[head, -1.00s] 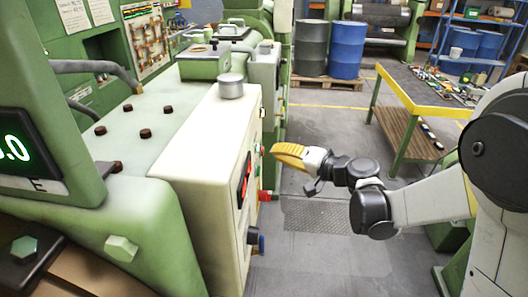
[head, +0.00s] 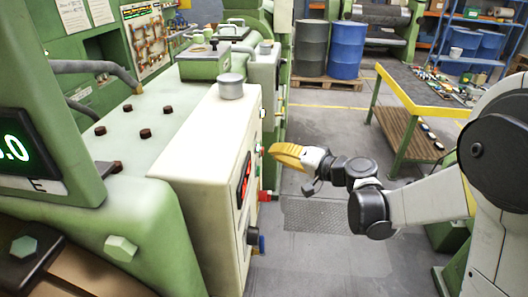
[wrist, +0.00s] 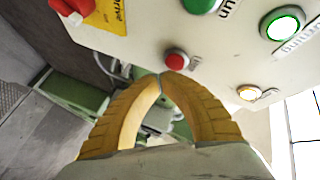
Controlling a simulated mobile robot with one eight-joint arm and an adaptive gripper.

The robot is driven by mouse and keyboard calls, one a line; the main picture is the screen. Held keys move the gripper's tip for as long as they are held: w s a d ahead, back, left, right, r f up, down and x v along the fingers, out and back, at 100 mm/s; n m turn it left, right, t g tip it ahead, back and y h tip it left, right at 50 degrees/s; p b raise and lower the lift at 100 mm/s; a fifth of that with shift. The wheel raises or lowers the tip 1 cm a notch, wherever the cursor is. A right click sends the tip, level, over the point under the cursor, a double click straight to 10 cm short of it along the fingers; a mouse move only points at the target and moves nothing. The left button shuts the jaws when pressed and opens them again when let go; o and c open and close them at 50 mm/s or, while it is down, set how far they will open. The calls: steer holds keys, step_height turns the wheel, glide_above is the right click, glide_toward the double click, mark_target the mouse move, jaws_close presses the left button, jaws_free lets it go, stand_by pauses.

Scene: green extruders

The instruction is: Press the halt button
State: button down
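My gripper (head: 274,150) has yellow fingers, and their tips meet with nothing between them. It points at the front panel of the cream control box (head: 205,140). In the wrist view, the fingertips (wrist: 162,74) are right at a small round red button (wrist: 176,60), overlapping or just short of its lower edge. I cannot tell whether they touch it. The label beside this button is too small to read, so I cannot confirm the word halt. In the head view the fingertips cover this part of the panel.
A work table (head: 420,95) stands to the right. The floor between is clear.

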steer(key=shift+a, duration=0.15)
stand_by(0.4)
steer(key=shift+a, duration=0.3)
steer(key=shift+a, duration=0.4)
stand_by(0.6)
stand_by(0.3)
steer(key=shift+d+b, duration=0.35)
steer(key=shift+d, duration=0.45)
steer(key=d, duration=0.5)
steer(key=shift+s, duration=0.1)
stand_by(0.4)
